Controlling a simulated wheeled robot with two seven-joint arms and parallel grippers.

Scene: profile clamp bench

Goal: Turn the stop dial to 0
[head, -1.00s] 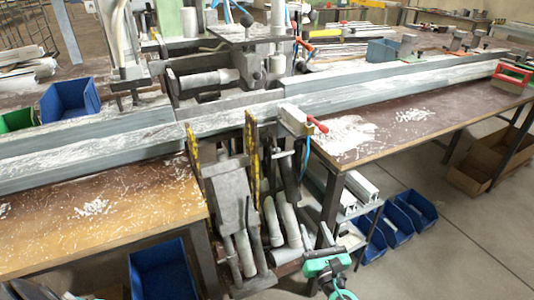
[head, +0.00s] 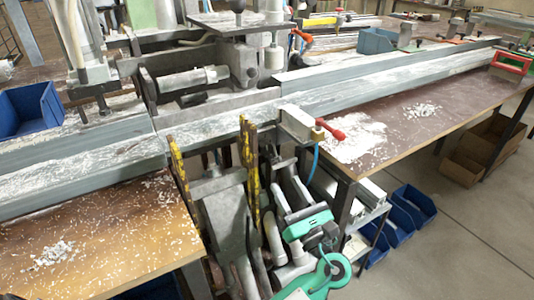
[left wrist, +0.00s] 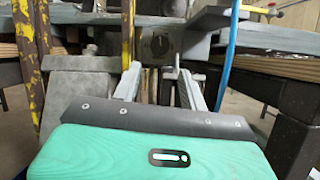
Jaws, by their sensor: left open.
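The stop dial (left wrist: 157,44) is a small dark disc on a grey block beneath the bench edge in the left wrist view. Its marks are too small to read. In the head view I cannot make out the dial. My left gripper (head: 290,191) has a green body and two grey fingers, spread apart with nothing between them. In the left wrist view the open fingers (left wrist: 159,73) point at the block, with the dial beyond and a little above the tips. The gripper appears apart from the dial. My right gripper is not in view.
A blue hose (left wrist: 229,45) hangs right of the fingers. Yellow-edged uprights (head: 249,170) stand to the left. A wooden bench (head: 95,235) lies left, blue bins (head: 412,207) below right.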

